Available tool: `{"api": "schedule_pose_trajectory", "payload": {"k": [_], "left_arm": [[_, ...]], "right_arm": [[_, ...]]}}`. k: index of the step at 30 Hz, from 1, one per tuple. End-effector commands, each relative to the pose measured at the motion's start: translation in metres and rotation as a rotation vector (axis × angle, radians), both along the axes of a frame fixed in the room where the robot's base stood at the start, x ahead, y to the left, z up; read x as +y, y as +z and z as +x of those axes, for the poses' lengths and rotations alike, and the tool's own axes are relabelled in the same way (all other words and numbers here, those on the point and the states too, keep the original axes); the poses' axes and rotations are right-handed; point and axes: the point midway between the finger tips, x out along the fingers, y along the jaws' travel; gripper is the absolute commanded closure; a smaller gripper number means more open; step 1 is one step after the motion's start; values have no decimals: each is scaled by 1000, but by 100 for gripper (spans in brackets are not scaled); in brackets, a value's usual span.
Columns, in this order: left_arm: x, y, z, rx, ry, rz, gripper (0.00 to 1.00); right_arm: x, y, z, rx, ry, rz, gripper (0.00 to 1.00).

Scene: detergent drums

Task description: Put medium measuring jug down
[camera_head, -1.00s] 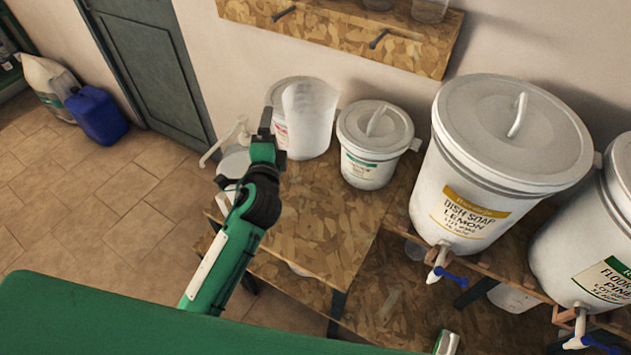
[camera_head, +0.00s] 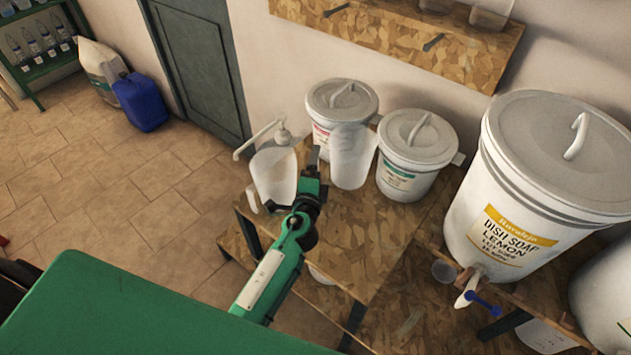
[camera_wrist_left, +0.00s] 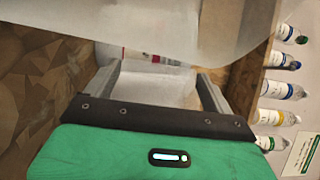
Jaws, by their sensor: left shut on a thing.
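The medium measuring jug (camera_head: 352,158), a frosted translucent jug, is upright at the tip of my left gripper (camera_head: 314,162). The gripper is shut on it from its left side. The jug is over the small wooden bench top (camera_head: 340,235), in front of two small white pails. I cannot tell whether its base touches the wood. In the left wrist view, the jug's pale wall (camera_wrist_left: 190,30) fills the top, and a translucent part of it lies between the fingers (camera_wrist_left: 158,85). My right gripper is not in view.
A red-labelled pail (camera_head: 325,118) and a green-labelled pail (camera_head: 400,175) stand behind. A large dish soap drum (camera_head: 510,230) is at right. The bench's front part is clear.

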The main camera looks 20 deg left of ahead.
Motion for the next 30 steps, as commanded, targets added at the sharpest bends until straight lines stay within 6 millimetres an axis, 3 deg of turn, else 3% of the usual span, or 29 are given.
{"api": "schedule_pose_trajectory", "payload": {"k": [9, 23, 24, 25, 30], "left_arm": [[0, -41, 0, 1, -1, 1, 52], [0, -47, 0, -1, -1, 0, 52], [0, -45, 0, 0, 0, 0, 6], [0, -45, 0, 0, 0, 0, 0], [0, -45, 0, 0, -1, 0, 0]], "right_arm": [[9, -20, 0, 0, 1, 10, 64], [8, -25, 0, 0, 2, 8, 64], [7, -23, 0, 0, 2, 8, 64], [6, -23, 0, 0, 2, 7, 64], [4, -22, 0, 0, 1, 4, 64]]}}
